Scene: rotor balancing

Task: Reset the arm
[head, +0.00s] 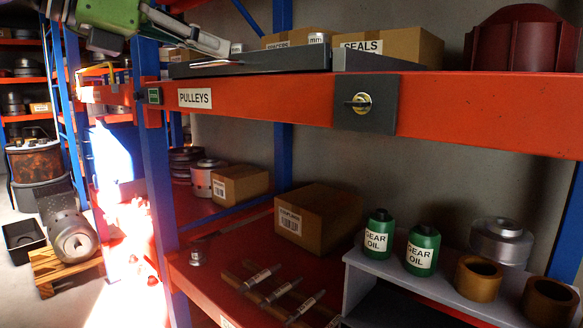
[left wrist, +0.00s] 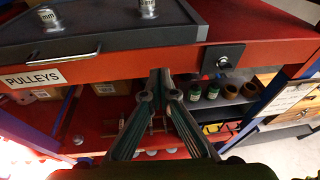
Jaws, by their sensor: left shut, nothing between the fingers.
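My left arm with its green wrist comes in at the top left of the head view. My left gripper (head: 222,48) reaches over the upper shelf near the dark tray (head: 235,68). In the left wrist view my left gripper (left wrist: 160,74) has its two fingers together with nothing between them. They are in front of the red shelf beam (left wrist: 120,67). My right gripper is in neither view.
The orange-red upper beam (head: 470,105) carries a PULLEYS label and a dark lock plate (head: 365,104). Below stand a cardboard box (head: 318,217), green gear oil bottles (head: 377,236) and brown rings (head: 478,277). A blue post (head: 158,190) stands at left.

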